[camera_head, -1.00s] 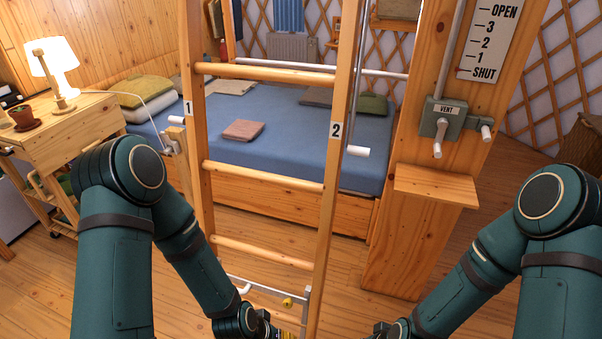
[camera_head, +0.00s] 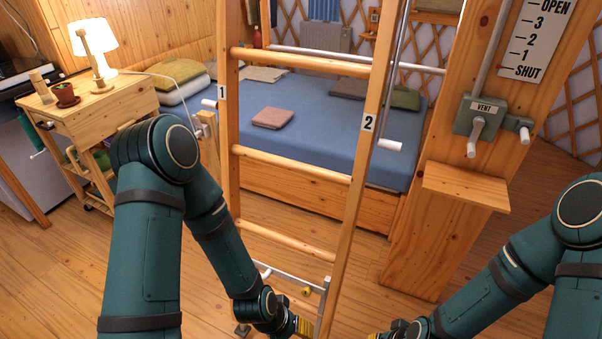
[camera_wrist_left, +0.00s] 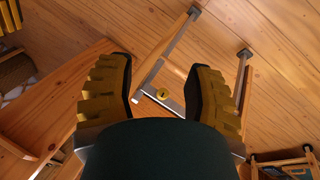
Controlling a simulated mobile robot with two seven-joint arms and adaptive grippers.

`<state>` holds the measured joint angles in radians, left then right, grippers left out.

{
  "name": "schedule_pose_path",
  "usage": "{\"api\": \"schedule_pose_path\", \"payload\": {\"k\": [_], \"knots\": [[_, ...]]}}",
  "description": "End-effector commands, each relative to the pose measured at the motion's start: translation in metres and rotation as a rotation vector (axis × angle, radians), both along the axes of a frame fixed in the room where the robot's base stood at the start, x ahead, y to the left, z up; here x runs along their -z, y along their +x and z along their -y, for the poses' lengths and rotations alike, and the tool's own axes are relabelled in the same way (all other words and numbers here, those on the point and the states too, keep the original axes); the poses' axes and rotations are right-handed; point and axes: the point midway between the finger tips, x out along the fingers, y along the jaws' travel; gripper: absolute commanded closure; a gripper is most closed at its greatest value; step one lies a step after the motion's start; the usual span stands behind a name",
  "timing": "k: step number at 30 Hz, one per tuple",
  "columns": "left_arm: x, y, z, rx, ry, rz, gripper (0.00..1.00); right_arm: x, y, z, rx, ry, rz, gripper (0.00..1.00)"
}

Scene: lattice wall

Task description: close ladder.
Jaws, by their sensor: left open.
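The wooden ladder (camera_head: 292,156) stands upright in the middle of the head view, its rails marked 1 and 2.
A bed with a blue cover (camera_head: 320,130) stands behind the ladder. A wooden post with a vent crank box (camera_head: 484,117) and small shelf (camera_head: 466,186) is to the right. A wooden cart (camera_head: 120,107) with a lamp is at left. Floor between is clear.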

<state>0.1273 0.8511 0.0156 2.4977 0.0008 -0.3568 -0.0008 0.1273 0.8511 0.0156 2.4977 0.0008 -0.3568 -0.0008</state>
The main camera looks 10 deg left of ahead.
Motion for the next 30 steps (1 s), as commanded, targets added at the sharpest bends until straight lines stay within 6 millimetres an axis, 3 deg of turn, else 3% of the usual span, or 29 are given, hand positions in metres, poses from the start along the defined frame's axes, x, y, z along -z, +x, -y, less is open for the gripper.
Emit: {"api": "schedule_pose_path", "payload": {"k": [9,13,14,24,30], "knots": [[0.0,0.0,0.0,0.0,0.0,0.0,0.49,0.0,0.0,0.0,0.0,0.0,0.0,1.0],[0.001,0.005,0.001,0.014,0.0,0.031,0.94,-0.005,0.0,0.0,0.0,0.0,0.001,1.0],[0.002,0.008,0.003,0.023,0.001,0.05,1.0,-0.008,0.0,0.0,0.001,0.0,0.001,1.0],[0.012,0.066,0.038,0.187,0.032,0.591,1.0,-0.064,0.006,0.001,0.016,-0.004,0.013,1.0],[-0.003,0.077,0.059,0.177,0.104,0.941,1.0,-0.096,0.01,0.002,0.026,-0.005,0.02,1.0]]}}
